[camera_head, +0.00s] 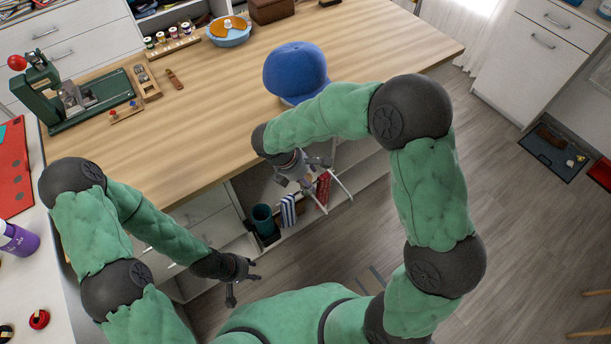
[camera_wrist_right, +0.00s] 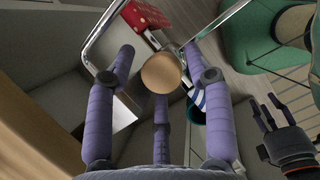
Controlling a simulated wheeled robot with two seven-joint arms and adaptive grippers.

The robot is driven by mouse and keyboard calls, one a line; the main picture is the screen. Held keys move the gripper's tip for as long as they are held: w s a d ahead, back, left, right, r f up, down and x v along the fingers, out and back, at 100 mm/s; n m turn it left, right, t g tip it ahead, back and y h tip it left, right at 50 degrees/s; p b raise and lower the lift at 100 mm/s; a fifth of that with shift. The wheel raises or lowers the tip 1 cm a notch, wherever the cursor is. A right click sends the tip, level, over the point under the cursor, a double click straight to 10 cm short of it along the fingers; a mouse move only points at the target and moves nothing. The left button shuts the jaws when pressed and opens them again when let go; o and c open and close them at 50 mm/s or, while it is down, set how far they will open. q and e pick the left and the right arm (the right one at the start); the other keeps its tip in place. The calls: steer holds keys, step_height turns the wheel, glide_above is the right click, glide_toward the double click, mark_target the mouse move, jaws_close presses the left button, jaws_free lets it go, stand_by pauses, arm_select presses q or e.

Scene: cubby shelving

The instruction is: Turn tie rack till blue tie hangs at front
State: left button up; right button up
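The tie rack shows metal arms (camera_head: 341,184) below the table's front edge, and its round wooden knob (camera_wrist_right: 161,73) shows in the right wrist view. A red dotted tie (camera_head: 323,188) and a blue-and-white striped tie (camera_head: 288,211) hang there. In the right wrist view the red tie (camera_wrist_right: 146,14) is beyond the knob at the top and the striped tie (camera_wrist_right: 198,98) is lower right. My right gripper (camera_wrist_right: 158,60) is open over the knob, fingers spread around it; contact is unclear. My left gripper (camera_head: 245,282) is open and empty, low at the left.
A teal cylindrical container (camera_head: 263,219) stands left of the striped tie. The wooden tabletop (camera_head: 215,110) is above the rack and carries a blue cap (camera_head: 295,70) near my right arm. Open floor (camera_head: 510,220) lies to the right.

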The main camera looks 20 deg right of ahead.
jaws_close()
steer(key=shift+s+r+n+t+p, duration=0.15)
steer(key=shift+n+t+p, duration=0.15)
steer(key=shift+n+p, duration=0.35)
steer(key=shift+d+n+t+p, duration=0.1)
steer(key=shift+n+t+p, duration=0.3)
steer(key=shift+n+p, duration=0.5)
steer(key=shift+n+t+y+p, duration=0.5)
steer(key=shift+n+t, duration=0.1)
steer(key=shift+n, duration=1.35)
